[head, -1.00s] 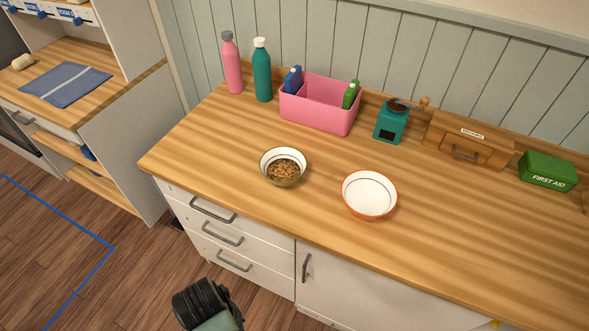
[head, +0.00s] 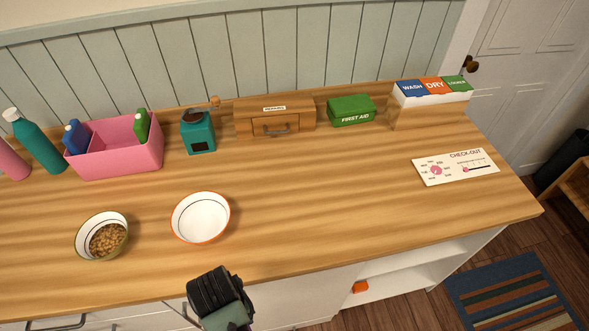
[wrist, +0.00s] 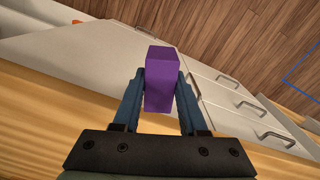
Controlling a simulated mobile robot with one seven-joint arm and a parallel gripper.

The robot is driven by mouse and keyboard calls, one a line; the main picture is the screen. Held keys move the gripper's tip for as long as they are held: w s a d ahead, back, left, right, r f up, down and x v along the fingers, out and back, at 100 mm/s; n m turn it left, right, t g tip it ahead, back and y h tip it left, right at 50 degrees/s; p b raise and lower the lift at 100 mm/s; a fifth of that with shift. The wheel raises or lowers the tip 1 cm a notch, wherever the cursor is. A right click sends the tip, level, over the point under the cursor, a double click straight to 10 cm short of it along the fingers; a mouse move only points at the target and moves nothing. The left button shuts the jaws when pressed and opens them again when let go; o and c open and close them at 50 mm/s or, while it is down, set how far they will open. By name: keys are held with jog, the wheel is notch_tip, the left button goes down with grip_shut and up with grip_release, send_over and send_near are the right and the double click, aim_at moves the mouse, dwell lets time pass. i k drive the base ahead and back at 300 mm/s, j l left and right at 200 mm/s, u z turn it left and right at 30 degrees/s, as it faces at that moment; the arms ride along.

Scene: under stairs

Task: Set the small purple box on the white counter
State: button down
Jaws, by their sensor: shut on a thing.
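The small purple box (wrist: 162,62) is upright between the two blue fingers of my gripper (wrist: 160,85) in the wrist view. The gripper is shut on it. Behind the box are white cabinet fronts and floor. The white counter has a bare wood top (head: 345,205) and white fronts; its top also shows in the wrist view (wrist: 38,118). In the head view my arm's dark end is at the bottom, by the counter's front edge; the box and fingers are hidden there.
A white bowl (head: 201,219) and a bowl of brown pieces (head: 88,222) stand near the front edge. A pink bin (head: 115,160), teal grinder (head: 198,138), wooden drawer box (head: 274,112) and first aid box (head: 351,110) line the back. A check-out card (head: 455,167) lies right. The centre-right top is clear.

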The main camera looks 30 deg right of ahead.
aim_at(337, 214)
jog(key=z, duration=1.4)
